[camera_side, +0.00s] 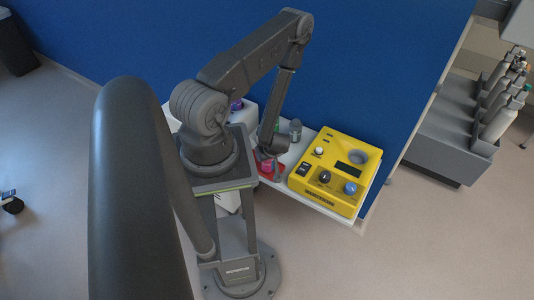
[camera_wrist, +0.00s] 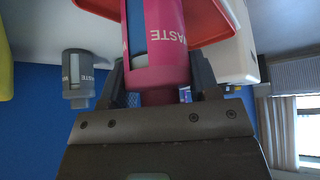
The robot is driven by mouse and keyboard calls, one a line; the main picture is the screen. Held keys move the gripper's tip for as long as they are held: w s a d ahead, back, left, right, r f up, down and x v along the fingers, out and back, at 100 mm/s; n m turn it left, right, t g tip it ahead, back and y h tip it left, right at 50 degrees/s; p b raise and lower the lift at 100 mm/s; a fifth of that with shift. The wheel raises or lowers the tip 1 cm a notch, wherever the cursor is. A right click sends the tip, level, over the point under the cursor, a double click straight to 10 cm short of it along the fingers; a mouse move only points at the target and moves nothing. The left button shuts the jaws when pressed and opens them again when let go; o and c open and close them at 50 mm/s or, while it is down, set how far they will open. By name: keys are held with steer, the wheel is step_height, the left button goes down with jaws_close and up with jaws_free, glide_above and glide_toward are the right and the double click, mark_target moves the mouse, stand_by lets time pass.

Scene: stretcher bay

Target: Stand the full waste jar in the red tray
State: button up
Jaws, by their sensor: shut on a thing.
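My gripper (camera_wrist: 157,78) is shut on a pink jar (camera_wrist: 167,50) marked "WASTE", with one finger on each side of its narrower end. The jar has a window strip in its side; I cannot tell its fill level from it. The red tray (camera_wrist: 215,22) shows behind the jar's far end; whether they touch is unclear. In the side view my gripper (camera_side: 266,155) points down over the red tray (camera_side: 278,176), and the arm partly hides the pink jar. A grey jar (camera_wrist: 77,72) with similar lettering stands apart, also in the side view (camera_side: 295,130).
A yellow device (camera_side: 333,172) with knobs and a round well stands right of the tray on the white shelf (camera_side: 325,208). A white box with a purple-topped item (camera_side: 236,105) is at the left. The blue wall (camera_side: 380,60) rises close behind.

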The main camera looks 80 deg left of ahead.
steer(key=shift+f, duration=0.15)
steer(key=o, duration=1)
steer(key=shift+c, duration=0.2)
steer(key=w+d+r+m+t+h, duration=0.25)
steer(key=w+d+r, duration=0.3)
steer(key=r, duration=0.35)
steer(key=w+d+r+m+t+h, duration=0.1)
steer(key=w+d+r+m+t, duration=0.15)
steer(key=w+d+r, duration=0.55)
steer(key=w+d+r+m+t+h, duration=0.1)
steer(key=w+d+r+m+h, duration=0.2)
steer(key=r, duration=0.8)
steer(key=s+d+r+m, duration=0.2)
steer(key=d+r+m, duration=0.15)
steer(key=r, duration=0.35)
steer(key=s+d+r+m, duration=0.3)
steer(key=r+m, duration=0.1)
steer(key=r, duration=0.3)
steer(key=s+d+r+m, duration=0.2)
steer(key=s+r+m, duration=0.2)
steer(key=s+r, duration=0.2)
steer(key=s, duration=0.2)
steer(key=shift+s+m+t, duration=0.35)
steer(key=shift+s+t, duration=0.05)
